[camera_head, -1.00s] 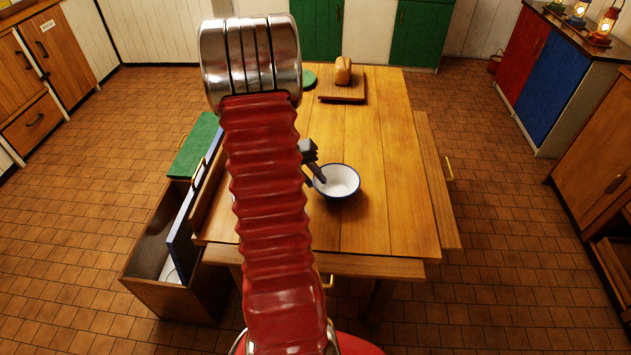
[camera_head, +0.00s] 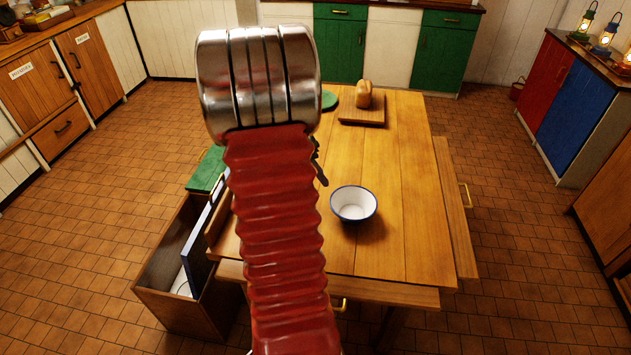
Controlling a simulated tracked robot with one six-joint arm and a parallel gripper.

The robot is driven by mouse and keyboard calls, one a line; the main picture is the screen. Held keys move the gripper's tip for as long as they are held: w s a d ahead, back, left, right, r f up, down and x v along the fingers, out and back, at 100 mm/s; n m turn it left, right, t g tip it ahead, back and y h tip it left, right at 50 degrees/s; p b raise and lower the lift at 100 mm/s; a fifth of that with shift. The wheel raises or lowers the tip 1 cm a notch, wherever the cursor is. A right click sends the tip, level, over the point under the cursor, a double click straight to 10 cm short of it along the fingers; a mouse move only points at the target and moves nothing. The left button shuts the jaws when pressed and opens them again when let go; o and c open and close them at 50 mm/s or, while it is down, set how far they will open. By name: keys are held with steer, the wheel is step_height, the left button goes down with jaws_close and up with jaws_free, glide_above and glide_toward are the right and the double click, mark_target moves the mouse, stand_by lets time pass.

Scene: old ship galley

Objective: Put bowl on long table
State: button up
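A white bowl with a blue rim (camera_head: 354,204) stands upright on the long wooden table (camera_head: 395,240), toward its near half. My gripper (camera_head: 321,175) is mostly hidden behind my own red arm. Only a dark finger part shows, to the upper left of the bowl and apart from it. Whether the fingers are open or shut does not show.
A loaf (camera_head: 364,95) lies on a cutting board (camera_head: 362,113) at the table's far end, with a green round thing (camera_head: 328,100) beside it. An open bench box (camera_head: 165,265) stands at the table's left. A bench (camera_head: 455,205) runs along its right. Tiled floor is free on both sides.

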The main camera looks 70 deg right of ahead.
stand_by(0.6)
steer(key=w+a+r+m+t, duration=0.25)
steer(key=w+a+r, duration=0.2)
steer(key=a, duration=0.35)
steer(key=w+a+r+m+t, duration=0.1)
steer(key=w+a+r+m, duration=0.3)
steer(key=a, duration=0.4)
steer(key=w+a+r+m+t, duration=0.25)
steer(key=w+a+m, duration=0.2)
steer(key=a, duration=0.35)
steer(key=s+a+r+m+t+y, duration=0.1)
steer(key=a+m, duration=0.4)
steer(key=a, duration=0.7)
steer(key=s+a+r+m+t+y, duration=0.2)
steer(key=a+r+m+t, duration=0.1)
steer(key=a, duration=1)
steer(key=shift+s+a+r+m, duration=0.3)
steer(key=shift+r+m, duration=0.3)
steer(key=shift+m, duration=0.4)
steer(key=shift+d, duration=0.15)
